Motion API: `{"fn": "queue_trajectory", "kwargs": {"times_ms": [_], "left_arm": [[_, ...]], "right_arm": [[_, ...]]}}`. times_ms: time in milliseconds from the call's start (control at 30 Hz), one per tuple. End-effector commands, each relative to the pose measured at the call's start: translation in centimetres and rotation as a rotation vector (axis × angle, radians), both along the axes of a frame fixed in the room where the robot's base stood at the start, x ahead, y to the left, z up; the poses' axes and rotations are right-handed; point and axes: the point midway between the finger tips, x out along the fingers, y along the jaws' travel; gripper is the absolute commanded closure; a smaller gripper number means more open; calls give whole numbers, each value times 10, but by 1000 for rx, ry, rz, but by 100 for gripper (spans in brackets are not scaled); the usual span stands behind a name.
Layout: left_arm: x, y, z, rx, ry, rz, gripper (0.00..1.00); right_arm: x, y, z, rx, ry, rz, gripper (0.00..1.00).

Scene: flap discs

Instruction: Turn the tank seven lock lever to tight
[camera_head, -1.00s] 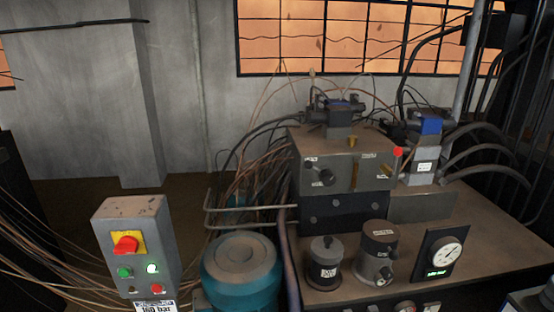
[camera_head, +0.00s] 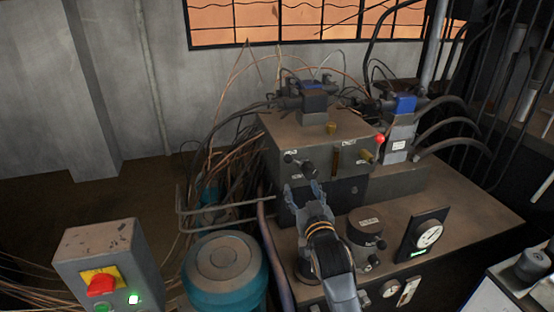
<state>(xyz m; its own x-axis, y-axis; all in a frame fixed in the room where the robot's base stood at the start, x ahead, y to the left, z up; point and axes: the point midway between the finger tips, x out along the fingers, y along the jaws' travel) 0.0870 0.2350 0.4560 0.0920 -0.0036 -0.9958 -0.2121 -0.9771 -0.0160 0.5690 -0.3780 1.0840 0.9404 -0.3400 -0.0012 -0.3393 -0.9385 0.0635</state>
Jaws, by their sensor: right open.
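A grey block (camera_head: 318,133) on the tank top carries a dark lever with a round black knob (camera_head: 308,167) at the left of its front face. A brass lever (camera_head: 336,161) stands upright farther right on that face. The small labels are too small to read, so I cannot tell which lever is tank seven's lock. My right gripper (camera_head: 303,190) is open and empty, fingers pointing up, just below the black knob in the picture. I cannot tell how far it is from the knob. My right arm hides part of the front left of the tank top. My left gripper is out of view.
A capped dark cylinder (camera_head: 366,230) and a gauge (camera_head: 428,236) stand right of my arm. A red ball knob (camera_head: 380,139) sticks out at the block's right. A blue motor (camera_head: 226,272), bent pipe and a switch box (camera_head: 104,262) lie left. Cables hang behind.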

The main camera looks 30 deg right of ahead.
Motion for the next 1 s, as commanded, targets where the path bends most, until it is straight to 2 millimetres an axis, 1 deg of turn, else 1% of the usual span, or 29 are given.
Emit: {"fn": "queue_trajectory", "kwargs": {"times_ms": [167, 400, 600, 700, 800, 1000], "left_arm": [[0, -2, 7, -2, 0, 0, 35], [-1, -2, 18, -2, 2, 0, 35], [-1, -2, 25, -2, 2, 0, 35], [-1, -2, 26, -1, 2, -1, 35], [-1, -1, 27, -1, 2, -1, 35], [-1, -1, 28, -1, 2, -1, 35]], "right_arm": [[21, -8, 3, -2, -3, -1, 43], [70, -25, 4, -1, -2, 0, 43], [104, -37, 3, -1, -1, 0, 43], [115, -41, 2, 0, -1, 1, 43], [123, -44, 0, 0, 0, 1, 43], [128, -46, 0, -1, -1, 1, 43]]}}
